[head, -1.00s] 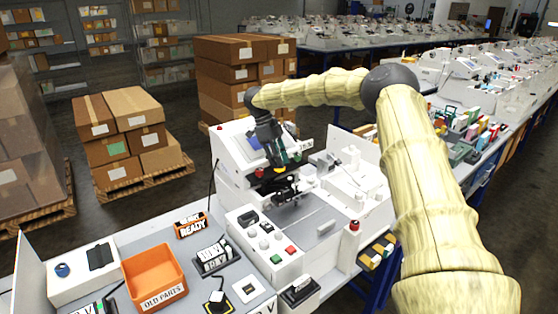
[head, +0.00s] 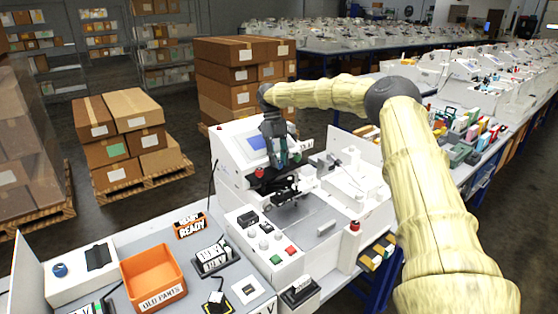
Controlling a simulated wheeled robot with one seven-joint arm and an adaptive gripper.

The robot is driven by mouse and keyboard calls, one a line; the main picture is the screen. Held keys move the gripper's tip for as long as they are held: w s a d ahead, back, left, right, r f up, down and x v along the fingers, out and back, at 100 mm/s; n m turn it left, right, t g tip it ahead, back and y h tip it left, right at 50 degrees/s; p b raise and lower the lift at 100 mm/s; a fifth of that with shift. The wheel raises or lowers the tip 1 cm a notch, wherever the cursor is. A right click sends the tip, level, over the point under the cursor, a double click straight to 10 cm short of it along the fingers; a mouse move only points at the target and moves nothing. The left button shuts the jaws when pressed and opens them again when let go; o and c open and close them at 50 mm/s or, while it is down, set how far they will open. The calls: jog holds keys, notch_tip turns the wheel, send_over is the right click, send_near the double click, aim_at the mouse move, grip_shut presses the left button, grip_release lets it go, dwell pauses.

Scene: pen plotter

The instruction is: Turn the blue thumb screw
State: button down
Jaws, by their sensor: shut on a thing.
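The white pen plotter (head: 232,165) stands in the middle of the view, with a blue screen on its upper front. My gripper (head: 281,166) points down in front of it, just above the black carriage (head: 285,190) over the grey bed. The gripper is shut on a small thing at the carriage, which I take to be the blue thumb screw. The fingers hide the screw, and its turn cannot be made out at this size.
A red knob sits just left of the gripper. A control panel with buttons (head: 268,240) is at the front. An orange bin (head: 153,275) marked "OLD PARTS" and a white box (head: 82,271) with a round blue item stand at left.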

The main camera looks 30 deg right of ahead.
jog(key=shift+w+r, duration=0.1)
jog(key=shift+r, duration=0.05)
jog(key=c, duration=1.5)
grip_release()
jog(key=shift+c, duration=0.2)
jog(key=shift+o, duration=0.2)
jog(key=shift+d, duration=0.1)
jog(key=v, duration=1.1)
jog(key=shift+r, duration=0.35)
jog(key=shift+w+d, duration=0.1)
